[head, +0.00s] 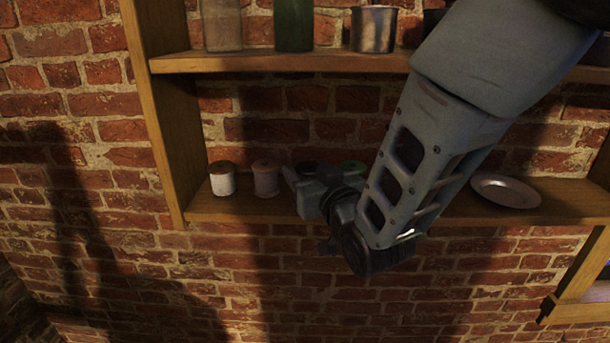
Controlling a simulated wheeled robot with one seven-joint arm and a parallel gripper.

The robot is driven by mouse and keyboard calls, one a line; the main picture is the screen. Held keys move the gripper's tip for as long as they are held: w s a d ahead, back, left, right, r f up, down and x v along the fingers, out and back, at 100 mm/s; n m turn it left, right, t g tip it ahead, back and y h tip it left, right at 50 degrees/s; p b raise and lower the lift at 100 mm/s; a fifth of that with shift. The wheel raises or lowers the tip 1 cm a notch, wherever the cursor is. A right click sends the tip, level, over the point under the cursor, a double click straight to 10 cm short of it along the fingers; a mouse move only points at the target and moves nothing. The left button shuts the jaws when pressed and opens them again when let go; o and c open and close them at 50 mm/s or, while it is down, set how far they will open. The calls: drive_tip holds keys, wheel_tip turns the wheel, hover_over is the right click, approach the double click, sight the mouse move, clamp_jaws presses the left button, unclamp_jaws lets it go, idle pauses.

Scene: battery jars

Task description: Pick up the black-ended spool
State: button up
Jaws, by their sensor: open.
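The black-ended spool appears to be the dark round top (306,167) on the lower shelf, mostly hidden behind my gripper. My gripper (304,183) is open in front of the lower shelf and overlaps that dark top in the picture. I cannot tell whether it touches the spool or whether the spool is between the fingers. A green-topped spool (351,166) stands just to the right, also partly hidden by my gripper.
A white spool with a brown top (222,180) and a pale pinkish spool (266,180) stand to the left on the lower shelf (225,209). A metal plate (506,191) lies at right. The upper shelf (280,62) holds jars and a metal cup (374,29).

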drive_tip(key=c, duration=0.7)
drive_tip(key=shift+r, duration=0.1)
